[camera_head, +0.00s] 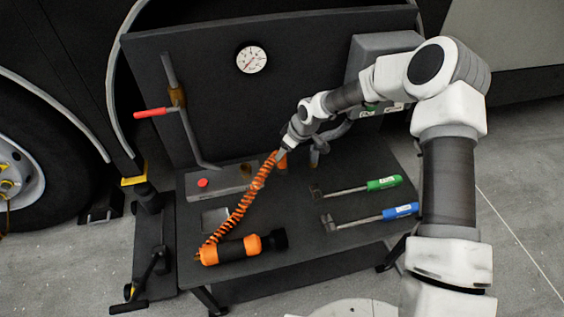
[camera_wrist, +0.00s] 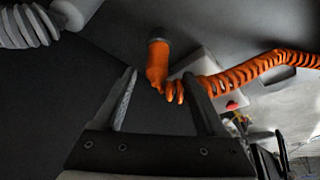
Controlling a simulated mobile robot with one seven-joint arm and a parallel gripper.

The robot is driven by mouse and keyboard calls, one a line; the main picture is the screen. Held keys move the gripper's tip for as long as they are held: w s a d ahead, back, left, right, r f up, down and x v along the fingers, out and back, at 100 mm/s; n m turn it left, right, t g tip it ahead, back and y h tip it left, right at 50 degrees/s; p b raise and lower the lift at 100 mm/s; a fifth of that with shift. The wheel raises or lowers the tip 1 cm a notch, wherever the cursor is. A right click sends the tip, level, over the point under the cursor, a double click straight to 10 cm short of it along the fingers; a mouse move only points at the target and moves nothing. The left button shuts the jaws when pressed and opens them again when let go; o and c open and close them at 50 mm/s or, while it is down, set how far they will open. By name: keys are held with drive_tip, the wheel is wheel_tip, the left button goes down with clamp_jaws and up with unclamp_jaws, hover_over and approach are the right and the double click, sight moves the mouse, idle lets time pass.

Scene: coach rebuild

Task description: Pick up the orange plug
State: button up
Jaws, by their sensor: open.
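The orange plug (camera_wrist: 158,62) has a grey collar at one end and an orange coiled cord (camera_wrist: 245,72) leading from it. In the wrist view it appears between and beyond the tips of my open gripper (camera_wrist: 160,73), with a gap on its left. The right finger overlaps the start of the cord; I cannot tell whether they touch. In the head view my gripper (camera_head: 284,150) is right at the plug (camera_head: 282,163), partly hiding it. The cord runs down-left to an orange and black cylinder (camera_head: 230,249) lying on the bench.
Green-handled (camera_head: 384,183) and blue-handled (camera_head: 400,211) tools lie on the bench (camera_head: 290,225) at right. A grey box with a red button (camera_head: 203,183) sits left of the plug. A red-handled lever (camera_head: 151,113) and a gauge (camera_head: 252,60) are at the back panel.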

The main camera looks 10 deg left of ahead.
sight(282, 162)
drive_tip(key=b+x, duration=0.1)
drive_tip(key=x, duration=0.3)
drive_tip(key=shift+w+d+f+b, duration=0.1)
drive_tip(key=shift+f+b, duration=0.2)
drive_tip(key=shift+f, duration=0.05)
drive_tip(key=shift+r, duration=0.1)
clamp_jaws()
